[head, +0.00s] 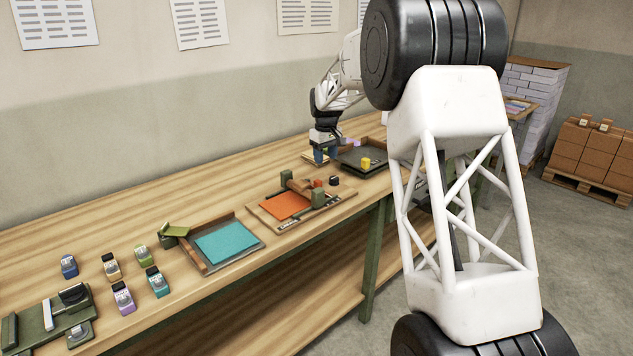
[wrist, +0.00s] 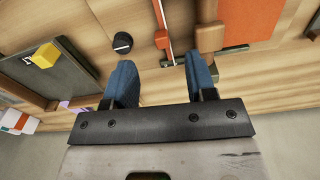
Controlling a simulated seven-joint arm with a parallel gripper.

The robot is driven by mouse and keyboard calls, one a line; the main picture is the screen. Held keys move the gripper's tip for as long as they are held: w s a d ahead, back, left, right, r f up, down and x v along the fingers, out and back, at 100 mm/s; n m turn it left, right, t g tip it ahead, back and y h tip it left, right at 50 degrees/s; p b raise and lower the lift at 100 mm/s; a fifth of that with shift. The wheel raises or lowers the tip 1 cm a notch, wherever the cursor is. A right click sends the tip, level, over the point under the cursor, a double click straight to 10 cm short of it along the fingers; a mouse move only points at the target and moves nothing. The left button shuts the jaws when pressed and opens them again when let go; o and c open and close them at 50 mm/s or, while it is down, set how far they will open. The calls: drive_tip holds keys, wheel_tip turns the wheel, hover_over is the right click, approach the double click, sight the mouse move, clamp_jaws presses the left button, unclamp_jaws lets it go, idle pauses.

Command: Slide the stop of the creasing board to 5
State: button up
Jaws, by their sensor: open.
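The creasing board (head: 335,205) is a wooden base with an orange sheet and green posts, on the bench in the head view. A small red-orange block (head: 318,183), which looks like its stop, sits near the board's far right side. In the wrist view the block (wrist: 162,39) lies beside a thin red strip. My gripper (head: 325,157) is open and empty, with blue fingers pointing down, beyond the board. In the wrist view the block lies ahead of the gap between my fingertips (wrist: 161,62), apart from them. No scale numbers are readable.
A black knob (wrist: 123,43) stands close beside the block. A dark tray (head: 350,168) with a yellow block (head: 366,162) is right of the board. A tray with a teal sheet (head: 228,242) and several stampers stand to the left. Bare bench lies behind the board.

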hover_over(317, 180)
drive_tip(key=shift+n, duration=0.4)
wheel_tip(317, 180, down, 5)
drive_tip(key=shift+w+a+r, duration=0.1)
drive_tip(key=shift+r, duration=0.05)
drive_tip(key=shift+f, duration=3.9)
clamp_jaws()
